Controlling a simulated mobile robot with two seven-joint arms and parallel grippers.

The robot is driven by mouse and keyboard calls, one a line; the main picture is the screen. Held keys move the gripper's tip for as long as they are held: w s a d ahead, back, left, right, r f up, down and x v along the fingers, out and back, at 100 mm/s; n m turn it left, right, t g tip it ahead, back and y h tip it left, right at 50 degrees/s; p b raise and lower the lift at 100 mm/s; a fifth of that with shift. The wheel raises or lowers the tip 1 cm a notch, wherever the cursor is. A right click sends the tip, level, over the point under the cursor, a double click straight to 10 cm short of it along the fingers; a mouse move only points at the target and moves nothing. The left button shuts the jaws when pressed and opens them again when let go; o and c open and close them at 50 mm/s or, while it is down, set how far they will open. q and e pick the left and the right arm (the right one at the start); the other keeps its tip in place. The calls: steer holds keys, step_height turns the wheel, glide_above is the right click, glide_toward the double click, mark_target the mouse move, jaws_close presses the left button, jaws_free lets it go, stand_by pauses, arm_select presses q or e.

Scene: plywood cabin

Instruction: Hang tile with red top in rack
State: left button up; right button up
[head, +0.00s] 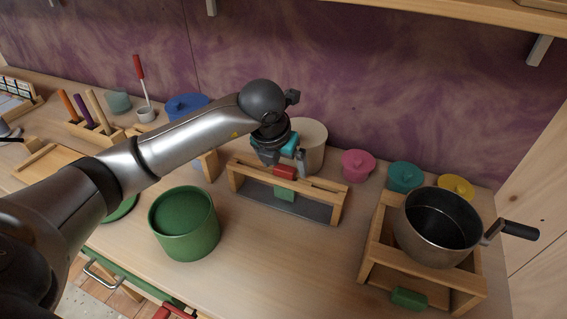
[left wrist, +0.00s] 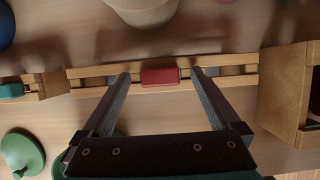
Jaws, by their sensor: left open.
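The tile shows its red top (head: 285,172) at the top rail of the wooden rack (head: 241,171), with a green part below it in the rack's opening. In the left wrist view the red top (left wrist: 160,77) sits between the two rails of the rack (left wrist: 235,59). My left gripper (head: 286,161) is just above the rack, pointing down. It is open, and in the left wrist view its fingers (left wrist: 160,75) lie either side of the red top, with gaps on both sides. My right gripper is not in view.
A green pot (head: 184,238) stands left of the rack. A dark saucepan (head: 437,252) sits on a wooden stand (head: 377,238) at right. A cream pot (head: 313,146) and a pink pot (head: 358,165) stand behind. The counter between rack and stand is clear.

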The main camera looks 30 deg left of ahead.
arm_select(q)
steer(key=p+v, duration=0.1)
steer(key=v, duration=1.4)
steer(key=shift+p, duration=0.3)
